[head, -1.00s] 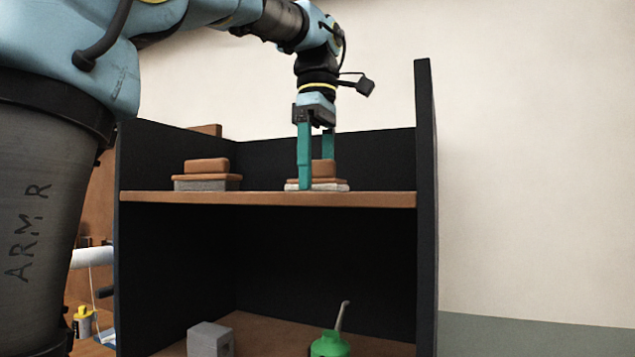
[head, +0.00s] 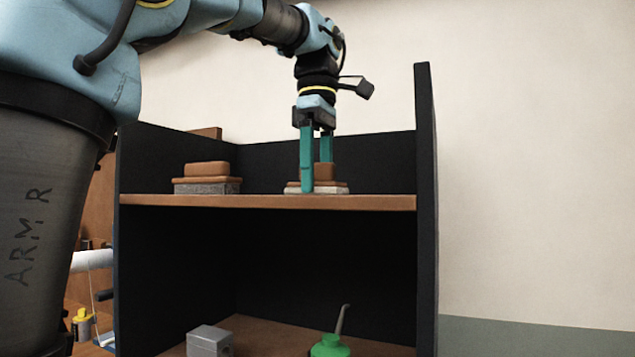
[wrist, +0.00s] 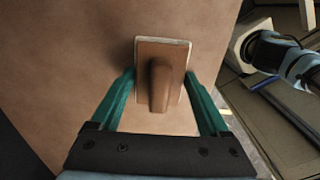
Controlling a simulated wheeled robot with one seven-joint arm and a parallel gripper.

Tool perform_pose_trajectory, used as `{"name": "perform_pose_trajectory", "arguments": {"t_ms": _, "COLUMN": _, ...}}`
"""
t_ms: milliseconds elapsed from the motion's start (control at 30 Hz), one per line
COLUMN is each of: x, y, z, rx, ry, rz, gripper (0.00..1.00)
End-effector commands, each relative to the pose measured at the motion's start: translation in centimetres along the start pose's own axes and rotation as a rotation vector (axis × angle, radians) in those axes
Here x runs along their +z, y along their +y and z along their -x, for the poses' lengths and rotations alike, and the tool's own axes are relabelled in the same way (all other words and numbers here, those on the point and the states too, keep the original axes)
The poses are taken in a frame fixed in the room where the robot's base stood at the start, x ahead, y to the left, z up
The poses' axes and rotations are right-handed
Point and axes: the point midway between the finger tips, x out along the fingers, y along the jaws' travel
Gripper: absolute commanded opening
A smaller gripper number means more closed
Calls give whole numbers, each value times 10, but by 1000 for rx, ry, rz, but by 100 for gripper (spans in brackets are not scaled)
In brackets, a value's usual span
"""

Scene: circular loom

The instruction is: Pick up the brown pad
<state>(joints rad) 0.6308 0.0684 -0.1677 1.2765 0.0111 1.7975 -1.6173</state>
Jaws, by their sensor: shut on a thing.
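The brown pad (head: 325,172), a flat plate with a raised block-like grip, sits on a thin pale base (head: 331,190) on the right part of the upper shelf. In the wrist view the brown pad (wrist: 160,84) lies between my two teal fingers, with a pale rim showing at its edge. My gripper (head: 316,178) points straight down and is shut on the pad, one finger on each side. The near finger hides part of the pad in the head view. In the wrist view my gripper's (wrist: 161,76) fingertips are at the pad's long edges.
A similar brown block on a grey base (head: 207,187) stands on the left of the upper shelf (head: 262,200). Dark side panels (head: 426,200) and a back wall enclose the shelf. Below are a grey box (head: 209,341) and a green oil can (head: 329,346).

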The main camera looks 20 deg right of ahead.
Motion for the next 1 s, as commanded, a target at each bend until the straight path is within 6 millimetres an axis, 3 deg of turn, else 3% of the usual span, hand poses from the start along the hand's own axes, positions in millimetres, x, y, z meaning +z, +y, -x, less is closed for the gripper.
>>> {"name": "perform_pose_trajectory", "arguments": {"t_ms": 267, "x": 0, "y": 1, "z": 14, "rx": 3, "ry": 0, "rz": -1, "gripper": 21}}
{"name": "perform_pose_trajectory", "arguments": {"t_ms": 633, "x": 1, "y": 0, "z": 88, "rx": 0, "ry": 0, "rz": -2, "gripper": 21}}
{"name": "perform_pose_trajectory", "arguments": {"t_ms": 1000, "x": 0, "y": 0, "z": 101, "rx": 0, "ry": 0, "rz": -1, "gripper": 21}}
